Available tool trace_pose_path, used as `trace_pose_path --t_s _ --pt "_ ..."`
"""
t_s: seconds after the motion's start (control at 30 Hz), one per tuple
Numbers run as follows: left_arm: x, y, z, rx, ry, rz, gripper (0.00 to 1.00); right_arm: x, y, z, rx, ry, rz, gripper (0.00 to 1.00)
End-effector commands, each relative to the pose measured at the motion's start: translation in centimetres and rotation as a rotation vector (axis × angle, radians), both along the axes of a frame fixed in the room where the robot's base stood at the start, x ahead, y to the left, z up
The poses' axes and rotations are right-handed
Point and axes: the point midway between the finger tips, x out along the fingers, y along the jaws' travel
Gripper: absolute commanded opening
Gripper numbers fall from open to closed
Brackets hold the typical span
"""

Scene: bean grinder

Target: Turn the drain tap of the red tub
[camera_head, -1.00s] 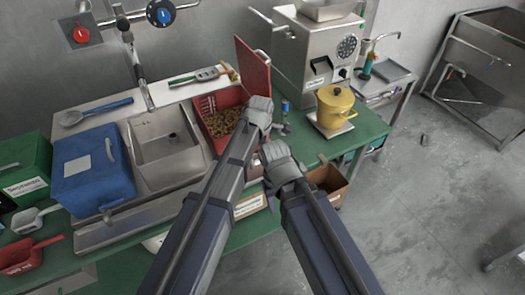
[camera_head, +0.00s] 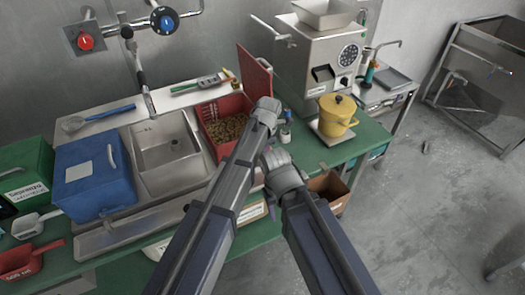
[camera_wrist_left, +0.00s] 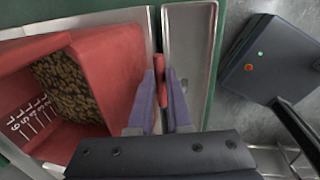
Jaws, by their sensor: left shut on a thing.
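The red tub (camera_head: 207,112) stands on the bench right of the steel sink, with brown beans inside and its red lid raised (camera_head: 254,72). In the left wrist view the tub's wall (camera_wrist_left: 118,75) is left of my left gripper (camera_wrist_left: 163,85). Its two fingers are closed around a small red tap handle (camera_wrist_left: 159,67) beside that wall. In the head view my left gripper (camera_head: 266,112) is at the tub's right front, and the hand hides the tap.
A blue bin (camera_head: 90,185) and the steel sink (camera_head: 168,150) are to the left. A yellow pot (camera_head: 337,114) and a steel grinder (camera_head: 320,60) stand to the right. In the left wrist view a narrow metal tray (camera_wrist_left: 188,40) lies beside the tap.

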Motion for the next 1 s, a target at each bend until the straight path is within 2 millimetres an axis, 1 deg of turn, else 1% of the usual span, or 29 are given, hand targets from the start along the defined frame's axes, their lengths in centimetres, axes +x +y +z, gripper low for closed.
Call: trace_pose_path --t_s 0.4,0.43,0.7,1.0 --pt "0.08 0.04 0.01 0.001 -0.001 0.007 0.0 0.0 0.0 0.0 0.0 0.0 0.0 0.5" --pt "0.08 0.04 0.01 0.001 -0.001 0.007 0.18 0.0 0.0 0.0 0.0 0.0 0.0 0.5" --pt "0.06 0.04 0.0 0.001 -0.001 0.006 0.47 0.0 0.0 0.0 0.0 0.0 0.0 0.5" --pt "0.02 0.02 0.12 0.001 0.0 0.005 0.47 0.0 0.0 0.12 0.0 0.0 0.0 0.5"
